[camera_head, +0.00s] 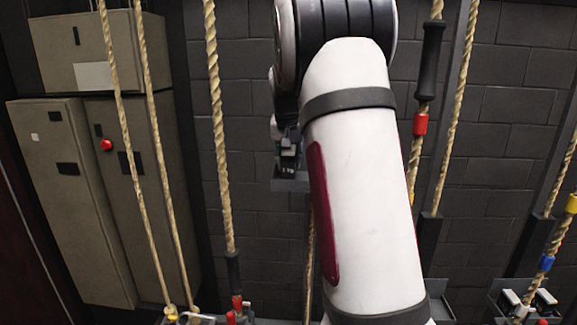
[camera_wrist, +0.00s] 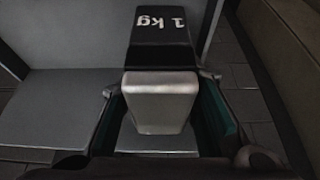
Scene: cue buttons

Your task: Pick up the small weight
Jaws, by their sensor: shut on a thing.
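The small weight (camera_wrist: 160,90) is a block with a black part marked "1 kg" and a pale metal part nearer the camera. In the wrist view my gripper (camera_wrist: 165,118) has a finger on each side of the pale part and is shut on it. In the head view the weight (camera_head: 289,165) shows small and dark, left of my white arm, at a small grey shelf (camera_head: 290,184). My gripper there is small and partly hidden by my arm. I cannot tell whether the weight touches the shelf.
In the wrist view a grey flat surface (camera_wrist: 55,108) lies to the left. In the head view several ropes (camera_head: 215,100) hang before a dark block wall (camera_head: 500,130). Grey cabinets (camera_head: 75,190) stand at the left. Levers and clamps (camera_head: 525,303) sit at the lower right.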

